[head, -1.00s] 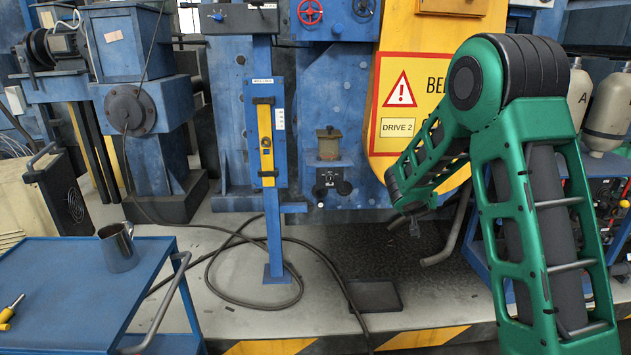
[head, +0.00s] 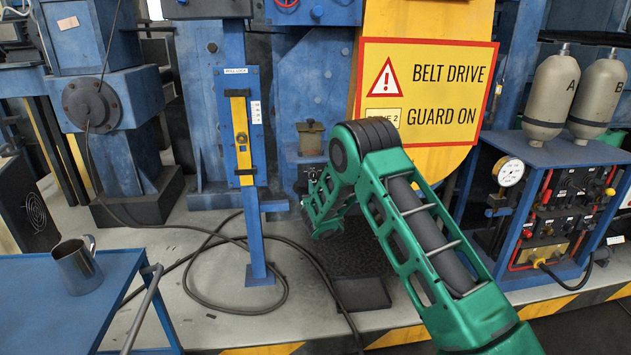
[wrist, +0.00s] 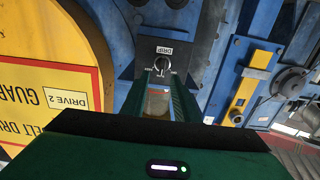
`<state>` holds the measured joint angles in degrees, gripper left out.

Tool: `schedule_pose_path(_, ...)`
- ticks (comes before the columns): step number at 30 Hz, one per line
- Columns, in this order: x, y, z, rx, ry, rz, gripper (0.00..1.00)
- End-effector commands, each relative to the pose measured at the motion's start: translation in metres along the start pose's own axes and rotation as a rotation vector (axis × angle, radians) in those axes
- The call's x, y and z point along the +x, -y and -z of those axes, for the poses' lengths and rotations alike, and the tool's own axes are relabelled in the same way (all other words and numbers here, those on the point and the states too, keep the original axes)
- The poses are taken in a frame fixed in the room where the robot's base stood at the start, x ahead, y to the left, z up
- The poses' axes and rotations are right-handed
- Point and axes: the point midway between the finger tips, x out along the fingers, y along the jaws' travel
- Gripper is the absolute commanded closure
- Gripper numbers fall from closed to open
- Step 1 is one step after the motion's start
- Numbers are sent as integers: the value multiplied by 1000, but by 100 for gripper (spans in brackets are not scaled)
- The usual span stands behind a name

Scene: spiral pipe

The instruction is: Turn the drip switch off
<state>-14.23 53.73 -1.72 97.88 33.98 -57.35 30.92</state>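The drip switch (wrist: 162,65) is a small pale knob on a dark plate under a white DRIP label (wrist: 168,50), in the upper middle of the wrist view, which is upside down. Its exact setting is too small to tell. My gripper (wrist: 164,82) points toward it, its two green fingers apart on either side of the line to the knob. No contact with the knob is visible, and nothing is held.
A blue post with a yellow pull lock (head: 242,140) stands left of my arm. A yellow belt guard (head: 425,95) is behind it. A blue cart (head: 105,290) with a metal mug (head: 76,267) is at lower left. Grey bottles (head: 553,92) and a gauge panel stand right.

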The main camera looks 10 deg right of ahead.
Motion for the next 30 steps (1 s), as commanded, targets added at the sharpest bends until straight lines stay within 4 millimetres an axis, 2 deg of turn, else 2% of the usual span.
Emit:
schedule_pose_path(6,39,7,-1,-1,0,6,73)
schedule_pose_path(12,61,9,0,-1,0,8,73)
schedule_pose_path(18,69,10,0,-2,1,9,73)
schedule_pose_path(25,69,9,0,-2,2,8,73)
schedule_pose_path(26,69,9,0,-2,1,8,75)
schedule_pose_path(29,69,9,0,-2,1,8,99)
schedule_pose_path(30,69,9,0,-2,1,8,100)
